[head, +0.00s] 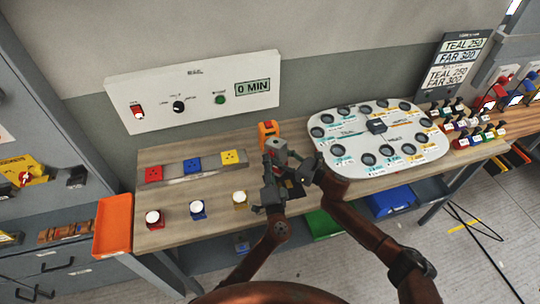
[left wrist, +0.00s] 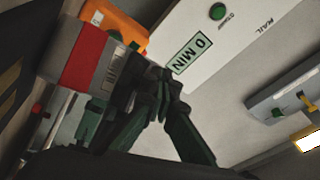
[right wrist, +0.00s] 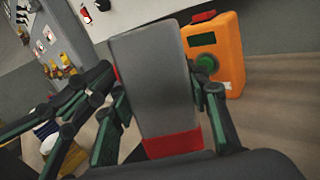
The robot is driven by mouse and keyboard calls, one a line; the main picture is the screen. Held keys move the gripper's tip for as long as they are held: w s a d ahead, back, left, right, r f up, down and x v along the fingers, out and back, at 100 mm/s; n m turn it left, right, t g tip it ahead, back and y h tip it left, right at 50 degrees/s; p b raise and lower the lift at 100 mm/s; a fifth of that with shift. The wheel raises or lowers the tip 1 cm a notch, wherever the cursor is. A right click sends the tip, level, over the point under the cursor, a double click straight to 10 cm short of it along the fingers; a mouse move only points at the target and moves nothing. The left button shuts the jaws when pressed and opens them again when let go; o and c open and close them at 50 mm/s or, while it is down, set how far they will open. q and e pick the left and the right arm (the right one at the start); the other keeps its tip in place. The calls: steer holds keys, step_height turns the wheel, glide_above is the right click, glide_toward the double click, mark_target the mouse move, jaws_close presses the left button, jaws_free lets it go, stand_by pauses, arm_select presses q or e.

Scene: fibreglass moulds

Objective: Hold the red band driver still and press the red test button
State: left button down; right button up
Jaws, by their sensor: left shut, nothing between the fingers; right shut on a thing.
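The red band driver (head: 278,147) is a grey block standing upright above the bench. My right gripper (head: 303,176) is shut on it. In the right wrist view the driver (right wrist: 152,80) stands between my fingers, its red band low. My left gripper (head: 268,178) is beside the driver, shut and empty. In the left wrist view its closed fingertips (left wrist: 162,85) are close to the driver (left wrist: 80,58); I cannot tell if they touch. A button with a red base and white top (head: 153,218) stands at the bench's left; I cannot tell if it is the test button.
An orange device (head: 268,130) with a green button stands just behind the driver. Blue (head: 198,209) and yellow (head: 240,199) buttons stand left of my grippers. A white tray (head: 400,168) with round wells is at right. An orange bin (head: 113,225) is at the left edge.

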arm_select(q)
steer(key=shift+w+d, duration=0.1)
stand_by(0.5)
steer(key=shift+s+a+r, duration=0.1)
steer(key=shift+s+a, duration=0.35)
steer(key=shift+s, duration=0.35)
steer(key=shift+s+a+r, duration=0.1)
steer(key=shift+s+a, duration=0.35)
steer(key=shift+s, duration=0.25)
steer(key=shift+s+a+r, duration=0.1)
steer(key=shift+s+a, duration=0.35)
steer(key=shift+s, duration=0.25)
steer(key=shift+s+a+r, duration=0.1)
steer(key=shift+s+a, duration=0.35)
steer(key=shift+s, duration=0.25)
